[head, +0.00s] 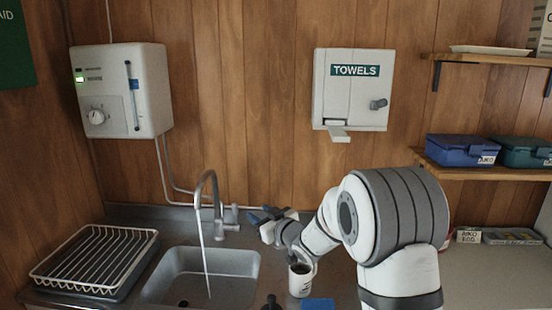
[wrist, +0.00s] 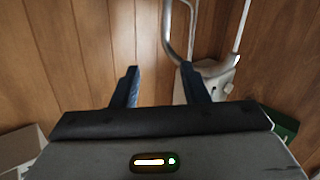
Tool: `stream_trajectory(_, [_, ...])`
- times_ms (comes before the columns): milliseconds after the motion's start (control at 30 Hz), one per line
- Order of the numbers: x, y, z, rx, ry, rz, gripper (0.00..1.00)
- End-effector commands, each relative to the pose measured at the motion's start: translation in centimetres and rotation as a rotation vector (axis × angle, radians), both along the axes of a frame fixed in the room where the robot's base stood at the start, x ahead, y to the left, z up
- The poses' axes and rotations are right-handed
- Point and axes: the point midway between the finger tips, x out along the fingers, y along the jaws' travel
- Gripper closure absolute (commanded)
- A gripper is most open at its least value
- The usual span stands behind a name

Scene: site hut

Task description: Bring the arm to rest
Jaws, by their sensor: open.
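My gripper (head: 264,216) is near the wall, behind the sink area and just right of the tap, at the end of my arm, which reaches in from the right. In the wrist view its two dark fingers (wrist: 160,88) stand apart with nothing between them. A white mug (head: 300,280) stands on the counter below my arm, apart from the gripper; its inside looks dark.
The tap (head: 211,190) runs a thin stream of water into the sink (head: 238,262). A dish rack (head: 97,258) is on the left. A water heater (head: 122,92) and towel dispenser (head: 351,90) hang on the wall. Shelves with a blue box (head: 460,151) are right.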

Motion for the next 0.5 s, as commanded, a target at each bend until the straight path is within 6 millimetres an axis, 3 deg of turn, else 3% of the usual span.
stream_trajectory(267, [-2.9, -7.1, -0.3, -0.130, 0.167, -0.254, 0.59])
stream_trajectory(367, [-6.0, -10.8, -1.0, -0.186, 0.286, -0.378, 0.59])
stream_trajectory(500, [-12.3, -15.5, -2.8, -0.248, 0.491, -0.531, 0.59])
